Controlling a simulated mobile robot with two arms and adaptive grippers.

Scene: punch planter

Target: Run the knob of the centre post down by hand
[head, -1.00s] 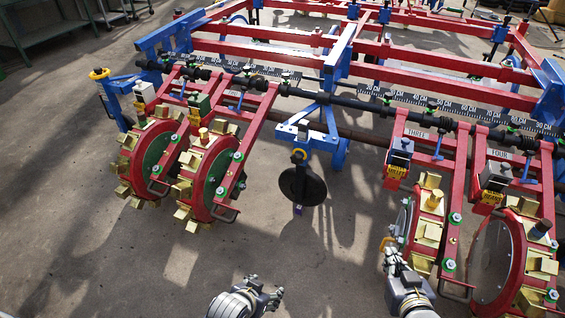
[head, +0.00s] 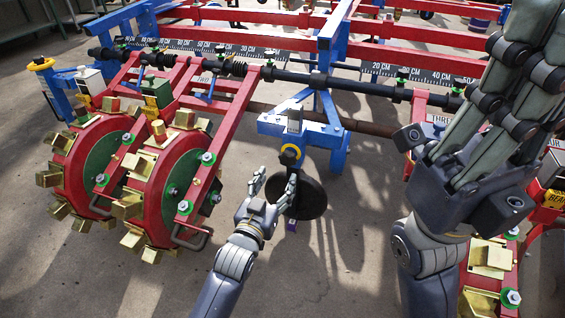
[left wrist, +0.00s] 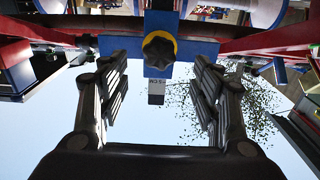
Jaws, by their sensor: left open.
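The centre post (head: 294,121) stands in a blue bracket in the middle of the head view. Its dark knob with a yellow ring (head: 290,153) faces me, above a black disc (head: 312,200). In the left wrist view the lobed black knob (left wrist: 159,50) is near the top middle, with a labelled tab (left wrist: 156,88) below. My left gripper (head: 276,182) is open and empty, just in front of and below the knob; its fingers (left wrist: 160,75) flank the knob's line without visible contact. My right gripper (head: 510,85) is raised close to the head camera; its fingertips leave the picture.
Two red planter wheels (head: 165,195) with brass punches stand left of the post. Another wheel (head: 490,265) is partly hidden behind my right arm. A black bar and a centimetre scale (head: 230,50) run across behind. Bare floor lies around the disc.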

